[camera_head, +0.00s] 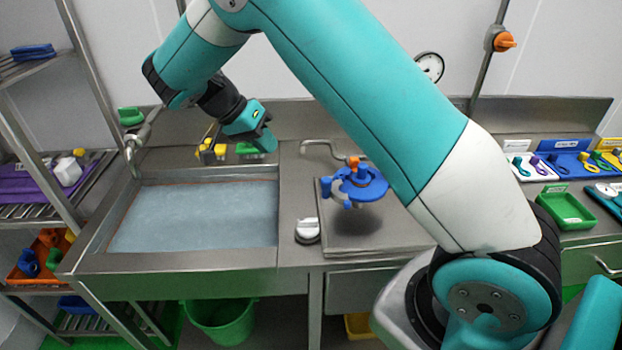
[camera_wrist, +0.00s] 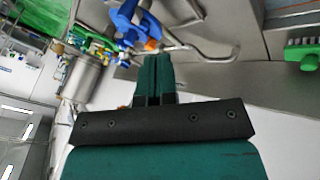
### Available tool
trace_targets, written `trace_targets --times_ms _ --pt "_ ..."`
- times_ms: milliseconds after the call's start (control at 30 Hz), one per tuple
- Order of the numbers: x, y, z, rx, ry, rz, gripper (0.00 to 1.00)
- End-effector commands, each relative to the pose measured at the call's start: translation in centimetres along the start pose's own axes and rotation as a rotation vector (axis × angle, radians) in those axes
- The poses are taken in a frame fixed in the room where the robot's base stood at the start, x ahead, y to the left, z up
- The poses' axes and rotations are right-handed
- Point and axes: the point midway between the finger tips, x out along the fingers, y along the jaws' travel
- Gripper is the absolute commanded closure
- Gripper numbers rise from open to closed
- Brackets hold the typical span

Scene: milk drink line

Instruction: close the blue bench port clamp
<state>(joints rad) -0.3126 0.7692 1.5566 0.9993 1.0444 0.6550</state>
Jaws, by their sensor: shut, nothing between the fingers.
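The blue bench port clamp (camera_head: 357,187) sits over the steel drainboard, right of the sink, with an orange part beside its top. It also shows at the top of the wrist view as blue parts (camera_wrist: 127,22), cut by the frame edge. Whether its jaw is open or shut I cannot tell. My gripper (camera_head: 262,143) is over the back right of the sink, left of the clamp and apart from it. In the wrist view its two dark green fingers (camera_wrist: 153,65) are together with nothing between them.
The sink basin (camera_head: 195,218) holds greyish water. A bent steel pipe (camera_head: 320,146) stands behind the clamp, and a white round-topped item (camera_head: 307,231) sits to its front left. A green brush (camera_wrist: 303,54) lies at right in the wrist view. A green tray (camera_head: 566,209) is at far right.

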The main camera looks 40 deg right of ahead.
Motion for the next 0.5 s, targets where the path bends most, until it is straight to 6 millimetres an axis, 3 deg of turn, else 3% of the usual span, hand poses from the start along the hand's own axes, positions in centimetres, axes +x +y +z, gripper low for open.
trace_targets --times_ms 267,500 --pt "2.5 -0.3 0.0 0.073 0.012 0.035 1.00" --pt "7.4 0.0 -0.1 0.071 0.010 0.037 1.00"
